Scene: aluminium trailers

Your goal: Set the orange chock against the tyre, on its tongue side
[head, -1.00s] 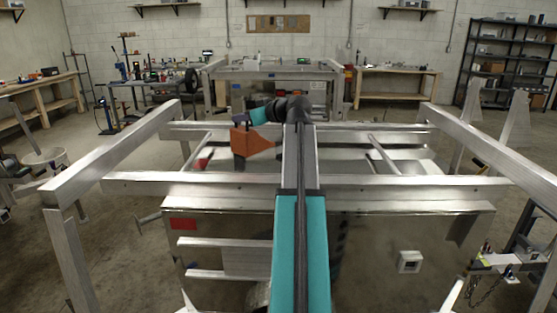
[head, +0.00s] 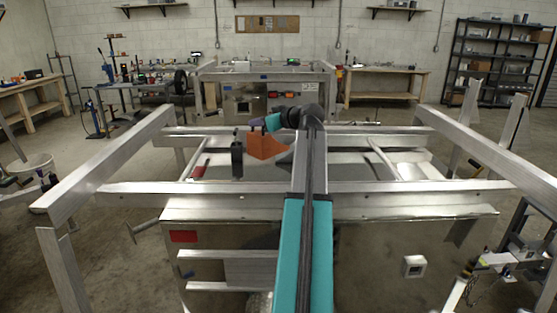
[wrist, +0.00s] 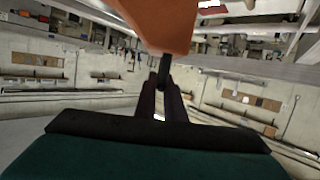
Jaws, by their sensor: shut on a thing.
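The orange chock (head: 264,146) hangs in the air above the aluminium trailer frame in the head view. In the wrist view the chock (wrist: 160,22) fills the top middle, tilted. My gripper (wrist: 163,82) is shut on a dark part at the chock's end. In the head view my gripper (head: 258,124) is small and partly merges with the chock. The tyre cannot be made out clearly; a pale round shape (head: 260,304) shows low beside my arm, and my arm hides much of that area.
The trailer's rails (head: 130,188) and crossbars surround my arm. A dark upright post (head: 237,160) stands just left of the chock. A white box (head: 413,266) is at the lower right, and a bucket (head: 32,168) stands at the left. Benches and shelves line the back wall.

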